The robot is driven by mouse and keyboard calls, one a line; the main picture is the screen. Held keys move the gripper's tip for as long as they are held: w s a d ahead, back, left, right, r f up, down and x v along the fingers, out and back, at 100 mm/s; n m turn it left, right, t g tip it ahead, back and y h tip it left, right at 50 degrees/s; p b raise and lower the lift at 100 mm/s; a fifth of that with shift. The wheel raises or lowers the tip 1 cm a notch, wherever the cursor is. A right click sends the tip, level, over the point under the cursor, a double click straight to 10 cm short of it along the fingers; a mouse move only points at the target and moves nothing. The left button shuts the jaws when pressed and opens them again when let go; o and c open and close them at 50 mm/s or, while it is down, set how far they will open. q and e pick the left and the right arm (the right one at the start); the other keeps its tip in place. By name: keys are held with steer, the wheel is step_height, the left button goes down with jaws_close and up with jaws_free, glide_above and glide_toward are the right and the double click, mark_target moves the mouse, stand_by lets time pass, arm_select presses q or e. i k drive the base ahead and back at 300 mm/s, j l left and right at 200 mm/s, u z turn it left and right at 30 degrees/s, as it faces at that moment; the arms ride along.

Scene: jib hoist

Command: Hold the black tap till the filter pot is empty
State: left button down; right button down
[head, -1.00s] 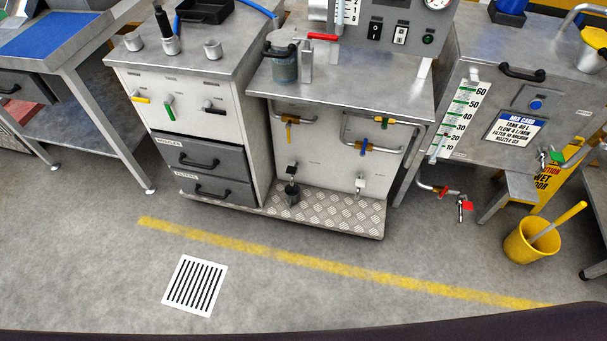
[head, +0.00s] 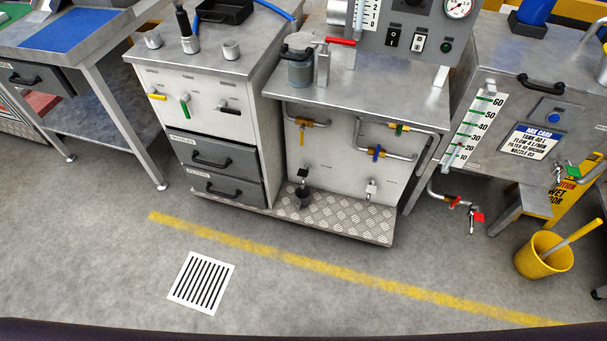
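The filter pot (head: 300,70) looks like a grey-blue cylinder with a metal lid and a black handle. It stands on the middle steel bench, left of a red lever; its fill level cannot be told. Low on that bench's front is a tap with a black handle (head: 303,174), above a small dark cup (head: 304,197) on the tread plate. A second black-handled tap (head: 228,108) is on the left cabinet, beside a green and a yellow one. Which is the task's black tap, I cannot tell. Neither gripper is in view.
A tread plate (head: 345,221) sticks out below the middle bench. A yellow bucket (head: 543,255) and a wet-floor sign (head: 570,195) stand at right. The floor between is clear.

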mark_target(304, 173)
steer(key=l+u, duration=0.25)
steer(key=u, duration=0.2)
steer(key=i+l+u, duration=0.1)
steer(key=l+u, duration=0.2)
steer(key=u, duration=0.15)
steer(key=l+u, duration=0.2)
steer(key=u, duration=0.25)
steer(key=k+l, duration=0.1)
steer(key=l, duration=0.3)
steer(key=l+u, duration=0.15)
steer(key=l, duration=0.2)
steer(key=k+l, duration=0.15)
steer(key=l, duration=0.25)
steer(key=k+l+u, duration=0.15)
steer(key=l, duration=0.2)
steer(key=k+l, duration=0.1)
steer(key=l, duration=0.3)
steer(key=k+l+u, duration=0.15)
steer(key=l, duration=0.2)
